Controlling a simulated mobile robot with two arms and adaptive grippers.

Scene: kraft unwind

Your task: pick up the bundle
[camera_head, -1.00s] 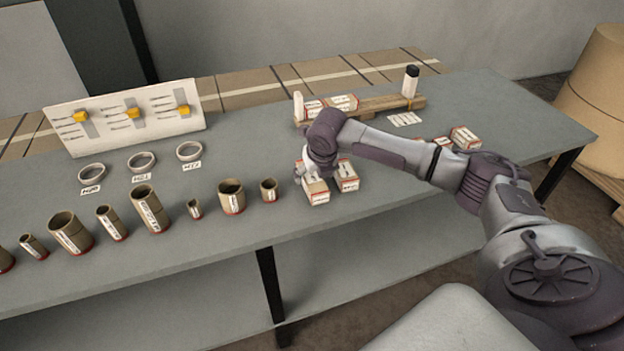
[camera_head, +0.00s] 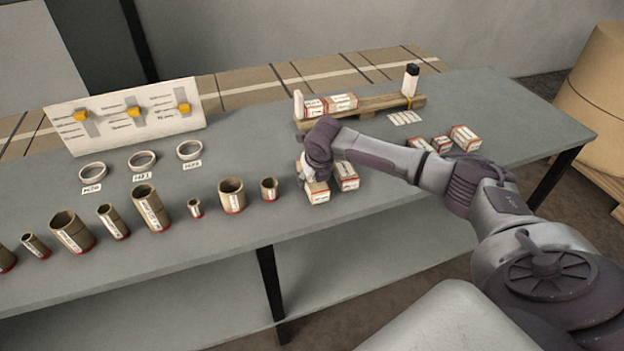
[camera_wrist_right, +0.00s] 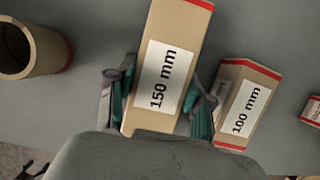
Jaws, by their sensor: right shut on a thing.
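A kraft-brown bundle labelled "150 mm" (camera_wrist_right: 164,75), with red edging, sits between the fingers of my right gripper (camera_wrist_right: 160,98) in the right wrist view. The gripper is shut on it, one finger on each side. In the head view the same bundle (camera_head: 317,195) is near the front edge of the table, under my right gripper (camera_head: 310,178), which partly hides it. I cannot tell whether it is clear of the tabletop. A smaller bundle labelled "100 mm" (camera_wrist_right: 243,108) stands close to the right finger; it also shows in the head view (camera_head: 346,176). My left gripper is not in view.
Several brown tubes stand along the front of the grey table (camera_head: 400,165), one (camera_head: 269,189) just left of my gripper. A wooden rack (camera_head: 372,104) holds more blocks behind. Small boxes (camera_head: 464,138) lie to the right. White rings (camera_head: 142,160) and a slider board (camera_head: 130,118) are at left.

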